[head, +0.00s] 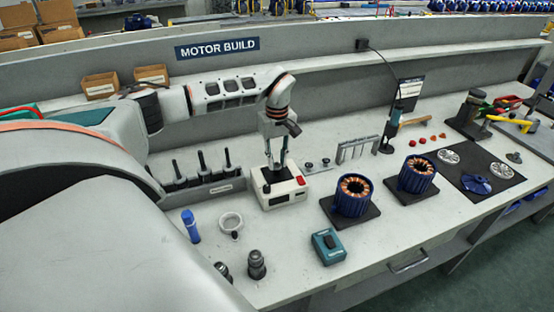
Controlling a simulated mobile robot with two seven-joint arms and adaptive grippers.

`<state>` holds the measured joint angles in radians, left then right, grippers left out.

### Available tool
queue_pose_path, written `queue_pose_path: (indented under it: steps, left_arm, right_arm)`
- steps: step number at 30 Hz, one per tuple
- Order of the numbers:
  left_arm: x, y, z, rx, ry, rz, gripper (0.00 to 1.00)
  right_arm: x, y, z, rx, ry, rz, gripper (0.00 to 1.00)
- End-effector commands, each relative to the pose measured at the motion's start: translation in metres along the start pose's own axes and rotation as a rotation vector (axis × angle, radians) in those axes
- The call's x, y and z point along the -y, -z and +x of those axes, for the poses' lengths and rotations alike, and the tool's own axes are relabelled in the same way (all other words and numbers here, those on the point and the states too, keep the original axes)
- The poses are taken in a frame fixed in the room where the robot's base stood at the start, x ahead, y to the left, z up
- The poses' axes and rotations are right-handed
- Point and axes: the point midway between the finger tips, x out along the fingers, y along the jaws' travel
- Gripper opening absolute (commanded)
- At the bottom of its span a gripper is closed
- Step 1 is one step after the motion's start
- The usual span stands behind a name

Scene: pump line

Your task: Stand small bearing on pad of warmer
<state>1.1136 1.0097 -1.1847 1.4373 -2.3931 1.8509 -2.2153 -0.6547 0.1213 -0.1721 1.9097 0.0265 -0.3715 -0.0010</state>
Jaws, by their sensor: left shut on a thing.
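The warmer (281,196) is a cream box with a dark pad (266,178) on top and a red switch on its right side. It stands on the bench at the middle of the head view. My left gripper (275,166) points down right over the pad, its fingers close together. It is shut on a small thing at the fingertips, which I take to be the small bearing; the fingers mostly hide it. I cannot tell whether it touches the pad. My right gripper is not in view.
Two blue motor stators (352,197) on dark plates stand right of the warmer. A teal box (328,246) is in front. A rack of dark tools (203,178), a blue bottle (190,226) and a pale ring (231,221) are to the left.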

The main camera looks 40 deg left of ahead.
Motion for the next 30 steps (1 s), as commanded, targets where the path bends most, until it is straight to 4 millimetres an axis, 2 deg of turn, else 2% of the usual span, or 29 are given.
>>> queue_pose_path:
  steps: [23,24,25,26,30]
  left_arm:
    - [0.0,0.0,0.0048,0.0,0.0,0.0,0.09]
    - [0.0,0.0,0.0047,0.0,0.0,0.0,0.28]
    - [0.0,0.0,0.0047,0.0,0.0,0.0,0.36]
    - [0.0,0.0,0.0047,0.0,0.0,0.0,0.4]
    - [0.0,-0.0001,0.0047,0.0,0.0,0.0,0.4]
  right_arm:
    - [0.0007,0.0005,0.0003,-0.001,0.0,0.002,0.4]
    - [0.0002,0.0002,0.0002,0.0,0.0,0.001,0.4]
    - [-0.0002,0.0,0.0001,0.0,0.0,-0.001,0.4]
    - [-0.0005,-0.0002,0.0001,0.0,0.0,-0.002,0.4]
    - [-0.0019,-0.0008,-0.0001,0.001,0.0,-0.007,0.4]
